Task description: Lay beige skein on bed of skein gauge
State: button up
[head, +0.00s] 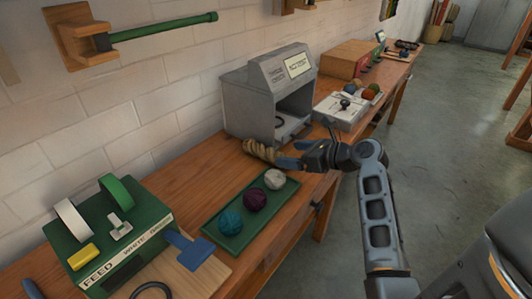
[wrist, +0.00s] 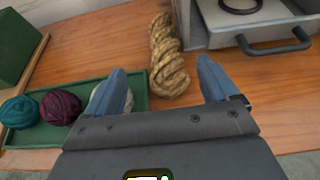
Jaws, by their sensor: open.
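The beige skein (head: 261,151) is a twisted hank lying on the wooden bench, between the green tray and the grey gauge. In the wrist view the beige skein (wrist: 168,58) lies lengthwise ahead of my gripper, partly between the lines of its fingers. My gripper (head: 290,153) is open and empty just right of the skein; its two blue fingers (wrist: 165,88) stand apart in the wrist view. The skein gauge (head: 262,95) is a grey box with a display and an open front. Its bed (head: 290,127) bears a dark ring, and its tray front and handle (wrist: 275,46) show at upper right.
A green tray (head: 223,240) holds teal, purple and pale grey balls, close left of my gripper. A green feed box (head: 120,232) stands at the near left. A white holder (head: 340,112) with coloured balls stands beyond the gauge. Bare bench lies around the skein.

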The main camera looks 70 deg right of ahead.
aim_at(277, 152)
jog(key=x, duration=0.6)
jog(key=shift+d+f, duration=0.2)
jog(key=shift+d, duration=0.2)
jog(key=shift+c, duration=0.3)
jog(key=c, duration=1.1)
jog(key=shift+s+r, duration=0.15)
jog(key=shift+r, duration=0.35)
notch_tip(277, 152, up, 6)
jog(key=shift+s+r+p, duration=0.15)
jog(key=shift+p, duration=0.15)
jog(key=s+a, duration=0.2)
jog(key=s, duration=0.7)
jog(key=s+a, duration=0.2)
jog(key=s, duration=0.7)
jog(key=shift+s+a+b, duration=0.3)
jog(key=shift+s+a, duration=0.05)
jog(key=shift+s, duration=0.05)
